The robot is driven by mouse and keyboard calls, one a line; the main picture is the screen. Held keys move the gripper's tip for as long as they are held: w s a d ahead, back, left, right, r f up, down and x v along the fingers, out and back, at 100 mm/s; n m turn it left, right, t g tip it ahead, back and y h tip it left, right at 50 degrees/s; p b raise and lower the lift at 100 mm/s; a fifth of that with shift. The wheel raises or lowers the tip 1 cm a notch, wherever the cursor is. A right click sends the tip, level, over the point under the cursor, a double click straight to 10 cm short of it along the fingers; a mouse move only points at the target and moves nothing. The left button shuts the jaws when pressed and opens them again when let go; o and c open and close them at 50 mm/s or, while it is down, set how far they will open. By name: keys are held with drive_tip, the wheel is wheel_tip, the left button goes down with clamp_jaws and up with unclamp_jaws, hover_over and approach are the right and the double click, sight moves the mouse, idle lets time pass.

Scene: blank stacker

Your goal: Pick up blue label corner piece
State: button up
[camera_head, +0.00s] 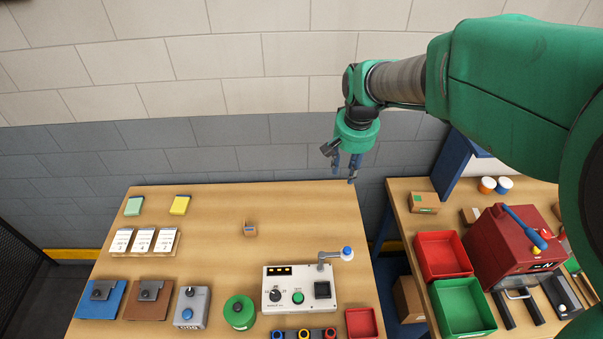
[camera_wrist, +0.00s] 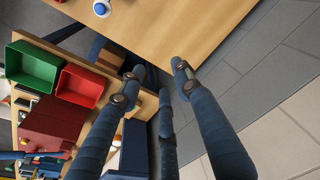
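A small tan piece with a blue mark (camera_head: 250,229), which looks like the blue label corner piece, sits on the wooden table (camera_head: 320,215) toward the back middle. It is too small to read in detail and does not show in the wrist view. My gripper (camera_head: 345,178) hangs above the table's back right corner, to the right of the piece and well apart from it. In the wrist view the fingers of my gripper (camera_wrist: 158,80) are spread apart with nothing between them.
A grey control box (camera_head: 300,290) with a blue-topped lever stands at the table's front. A second table on the right holds a red bin (camera_head: 442,257), a green bin (camera_head: 463,309) and a red machine (camera_head: 505,250).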

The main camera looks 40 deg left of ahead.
drive_tip(key=s+a+f+n+p, duration=0.1)
drive_tip(key=s+a+f, duration=0.3)
drive_tip(key=a, duration=0.3)
drive_tip(key=s+a+f+n+p, duration=0.1)
drive_tip(key=s+a+f, duration=0.25)
drive_tip(key=a, duration=0.45)
drive_tip(key=n+g+h+p, duration=0.1)
drive_tip(key=p, duration=0.2)
hover_over(245, 227)
drive_tip(key=a, duration=0.1)
wheel_tip(245, 227, down, 12)
drive_tip(key=shift+w+a, duration=0.1)
drive_tip(key=shift+w, duration=0.3)
wheel_tip(245, 227, down, 8)
drive_tip(key=shift+f, duration=0.2)
drive_tip(key=shift+s+d+f+p, duration=0.15)
drive_tip(key=shift+f+p, duration=0.15)
drive_tip(key=shift+f, duration=0.55)
drive_tip(key=shift+s+d+f+p, duration=0.1)
drive_tip(key=shift+f+p, duration=0.2)
drive_tip(key=shift+f, duration=0.55)
drive_tip(key=shift+w+f, duration=0.1)
drive_tip(key=shift+f, duration=0.85)
